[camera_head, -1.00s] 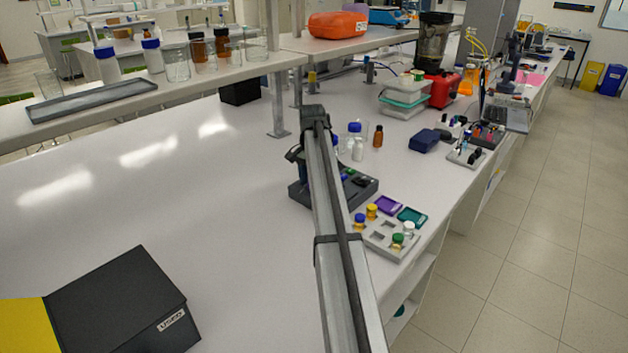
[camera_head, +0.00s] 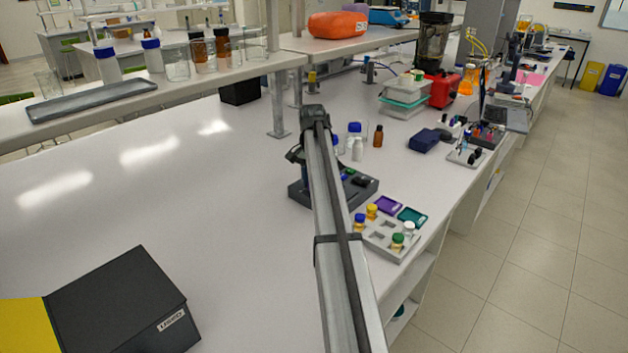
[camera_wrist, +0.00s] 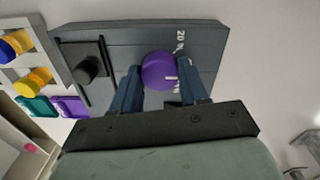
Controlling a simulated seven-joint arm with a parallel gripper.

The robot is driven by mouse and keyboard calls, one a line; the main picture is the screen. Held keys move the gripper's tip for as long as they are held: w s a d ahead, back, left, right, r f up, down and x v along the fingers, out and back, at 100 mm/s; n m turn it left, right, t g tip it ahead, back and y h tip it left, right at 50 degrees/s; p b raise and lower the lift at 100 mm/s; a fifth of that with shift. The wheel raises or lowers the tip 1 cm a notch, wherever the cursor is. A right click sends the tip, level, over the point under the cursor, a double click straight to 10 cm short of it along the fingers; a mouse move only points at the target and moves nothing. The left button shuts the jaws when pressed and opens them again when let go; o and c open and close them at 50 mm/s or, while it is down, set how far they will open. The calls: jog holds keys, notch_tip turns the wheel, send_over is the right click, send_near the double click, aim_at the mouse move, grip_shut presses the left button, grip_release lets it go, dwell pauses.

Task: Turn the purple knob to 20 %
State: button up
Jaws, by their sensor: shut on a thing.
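The purple knob (camera_wrist: 159,71) sits on the dark grey rig panel (camera_wrist: 205,36) in the wrist view. A white pointer line on it points right, with partly covered white marks beside it and "20 %" printed above and to the right. My gripper (camera_wrist: 160,82) has its two blue fingers on either side of the knob, shut on it. In the head view the rig (camera_head: 366,190) stands on the bench; my arm hides the knob and the fingertips there.
A black slider block (camera_wrist: 88,68) is on the same panel, left of the knob. A grey tray (camera_head: 384,239) with coloured-cap vials, a purple dish (camera_head: 388,204) and a teal dish (camera_head: 412,215) lie in front of the rig. The bench left of my arm is largely clear.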

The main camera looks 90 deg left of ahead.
jog(key=n, duration=0.4)
jog(key=shift+n, duration=0.4)
jog(key=n, duration=0.4)
jog(key=shift+n, duration=0.4)
jog(key=o, duration=1.1)
jog(key=shift+c, duration=0.2)
jog(key=shift+r, duration=0.1)
notch_tip(320, 180, up, 14)
jog(key=shift+s+d+f, duration=0.1)
jog(key=shift+f, duration=0.1)
